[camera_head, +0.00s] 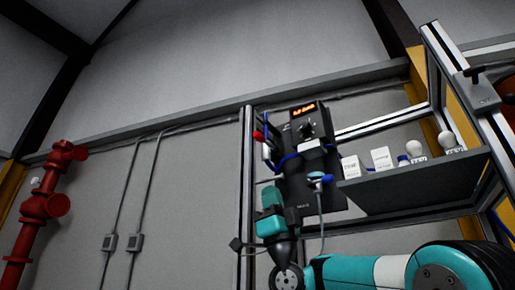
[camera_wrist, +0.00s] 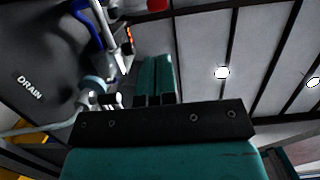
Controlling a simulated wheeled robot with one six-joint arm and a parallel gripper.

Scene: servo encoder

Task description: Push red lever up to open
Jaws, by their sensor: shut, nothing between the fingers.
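The red lever (camera_head: 258,136) is a small red-tipped handle on the left side of a dark panel (camera_head: 325,197) with an orange display. In the wrist view a red piece (camera_wrist: 157,5), likely the lever's tip, shows at the top edge, beyond my fingertips. My gripper (camera_head: 270,190) is teal, points upward, and sits below the lever, in front of the panel's lower left. In the wrist view the two teal fingers (camera_wrist: 156,60) lie side by side, shut and empty. I see no contact with the lever.
A blue tube and a light-blue knob (camera_head: 318,177) are on the panel, right of my gripper. A shelf (camera_head: 415,188) with white boxes and bulbs is further right. Metal posts stand behind the panel. Red pipes (camera_head: 40,205) are far left.

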